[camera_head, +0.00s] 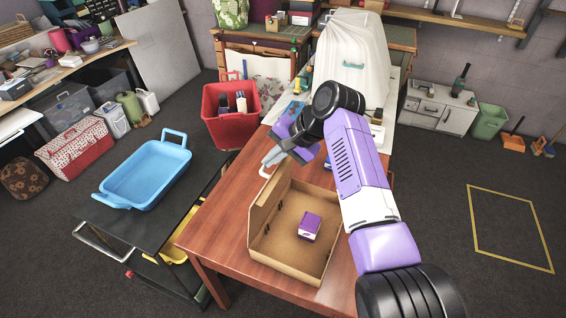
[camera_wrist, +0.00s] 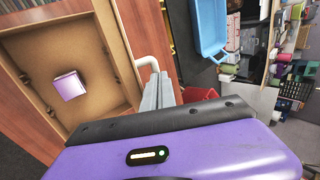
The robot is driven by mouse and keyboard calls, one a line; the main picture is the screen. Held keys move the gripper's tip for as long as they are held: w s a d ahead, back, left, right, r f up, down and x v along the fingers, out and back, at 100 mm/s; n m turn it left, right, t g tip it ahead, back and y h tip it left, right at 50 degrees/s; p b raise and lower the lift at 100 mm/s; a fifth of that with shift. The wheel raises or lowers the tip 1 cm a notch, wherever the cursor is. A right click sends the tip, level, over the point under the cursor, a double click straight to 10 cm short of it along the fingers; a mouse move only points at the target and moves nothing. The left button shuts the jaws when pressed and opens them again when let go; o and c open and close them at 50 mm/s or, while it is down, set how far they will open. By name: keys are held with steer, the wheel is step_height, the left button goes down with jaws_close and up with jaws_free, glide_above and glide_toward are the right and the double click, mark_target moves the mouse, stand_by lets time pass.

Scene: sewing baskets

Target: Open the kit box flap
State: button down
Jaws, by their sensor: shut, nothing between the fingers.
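The kit box (camera_head: 293,268) is a brown cardboard box on the wooden table, with its inside in view. A small purple and white block (camera_head: 310,225) lies in it and shows in the wrist view (camera_wrist: 69,85). A tall brown panel, seemingly the flap (camera_head: 267,208), stands upright along the box's left side. A white bent handle (camera_head: 266,171) shows near its far end, and in the wrist view (camera_wrist: 148,62). My gripper (camera_head: 268,161) is shut and empty beside this handle, at the box's far left corner. In the wrist view its fingers (camera_wrist: 156,86) are together; contact is unclear.
A blue tub (camera_head: 130,196) sits on a black cart left of the table. A red basket (camera_head: 226,128) stands beyond the table's far left. A white cloth-covered object (camera_head: 350,60) is at the back. The table's front left (camera_head: 215,240) is bare.

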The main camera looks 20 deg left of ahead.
steer(key=shift+a, duration=0.7)
steer(key=shift+r, duration=0.2)
